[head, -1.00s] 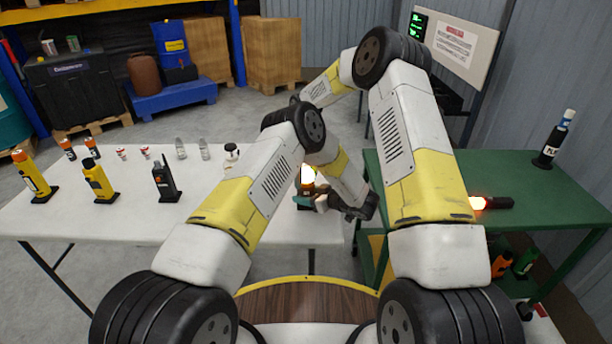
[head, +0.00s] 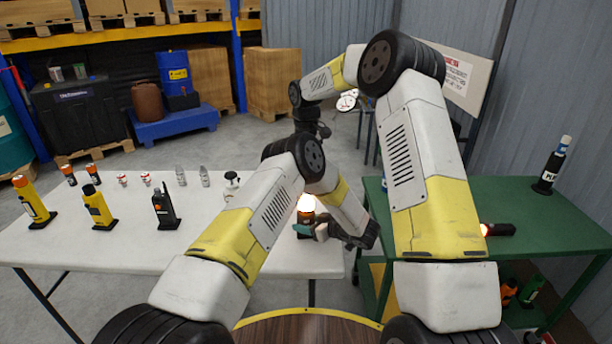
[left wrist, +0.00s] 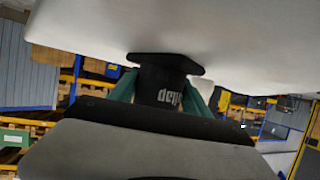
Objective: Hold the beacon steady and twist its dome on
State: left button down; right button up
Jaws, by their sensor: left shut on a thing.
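The beacon (head: 306,204) stands upright near the right end of the white table, with a bright glowing top over an orange band. I cannot tell whether the glow is a dome or a bare lamp. My left gripper (head: 308,230) is shut on its lower part. In the left wrist view, which is upside down, teal fingers flank the beacon's black lettered base (left wrist: 165,75), whose wide foot meets the white surface. My right arm reaches up and forward; its dark wrist shows behind my left elbow, and its fingers are hidden. I cannot make out a separate dome.
The white table's front is clear.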

pick_arm(q)
jog(key=shift+c, duration=2.1)
grip_release()
